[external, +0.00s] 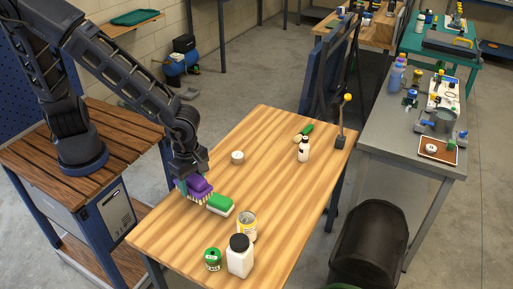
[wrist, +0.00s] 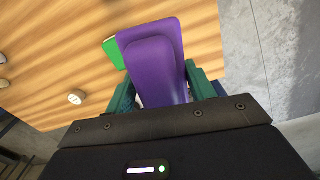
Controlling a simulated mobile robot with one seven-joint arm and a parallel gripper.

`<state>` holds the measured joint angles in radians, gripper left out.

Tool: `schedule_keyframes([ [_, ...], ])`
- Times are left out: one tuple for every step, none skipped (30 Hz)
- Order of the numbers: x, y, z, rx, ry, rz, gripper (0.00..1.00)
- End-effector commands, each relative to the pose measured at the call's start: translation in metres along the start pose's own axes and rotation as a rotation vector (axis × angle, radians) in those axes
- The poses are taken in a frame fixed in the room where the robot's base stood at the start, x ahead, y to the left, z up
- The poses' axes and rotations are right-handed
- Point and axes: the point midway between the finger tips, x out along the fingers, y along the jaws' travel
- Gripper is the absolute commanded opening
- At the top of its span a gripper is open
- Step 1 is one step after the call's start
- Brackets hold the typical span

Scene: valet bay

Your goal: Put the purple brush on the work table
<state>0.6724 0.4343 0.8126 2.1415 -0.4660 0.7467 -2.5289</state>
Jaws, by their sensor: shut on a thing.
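The purple brush (external: 199,187) is at the left edge of the work table (external: 262,140), with its pale bristles facing down. My gripper (external: 186,184) is shut on it from above. In the wrist view the purple brush (wrist: 155,60) fills the middle, between the two green fingers of my gripper (wrist: 160,92). The bristles are close to the table top; I cannot tell whether they touch it. The wood of the work table (wrist: 50,50) shows to the left of the brush in the wrist view.
A green-and-white sponge (external: 220,204) lies just right of the brush. A small white roll (external: 237,157) and a dark-capped bottle (external: 303,150) stand farther back. The table's middle is clear.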

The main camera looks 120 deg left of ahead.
Motion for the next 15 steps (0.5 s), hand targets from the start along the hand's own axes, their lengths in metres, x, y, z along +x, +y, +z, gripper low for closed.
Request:
schedule_keyframes([
  [0.0,-0.01,-0.003,-0.018,0.0,-0.001,0.29],
  [0.0,-0.015,-0.005,-0.032,0.0,-0.001,0.29],
  [-0.001,-0.02,-0.007,-0.052,0.0,-0.001,0.29],
  [-0.001,-0.024,-0.009,-0.065,0.0,-0.001,0.29],
  [-0.001,-0.028,-0.011,-0.077,0.0,-0.001,0.29],
  [-0.001,-0.033,-0.013,-0.094,0.0,0.0,0.29],
  [-0.001,-0.036,-0.015,-0.104,0.0,0.0,0.29],
  [-0.001,-0.039,-0.016,-0.115,0.001,0.0,0.29],
  [-0.001,-0.042,-0.018,-0.127,0.001,0.0,0.29],
  [-0.001,-0.044,-0.019,-0.135,0.001,0.0,0.29],
  [-0.001,-0.046,-0.02,-0.143,0.001,0.0,0.29],
  [-0.001,-0.048,-0.021,-0.151,0.0,0.0,0.29],
  [-0.001,-0.049,-0.021,-0.156,0.0,0.0,0.29],
  [-0.001,-0.05,-0.022,-0.16,0.0,0.0,0.29],
  [0.0,-0.051,-0.022,-0.165,0.0,0.0,0.29],
])
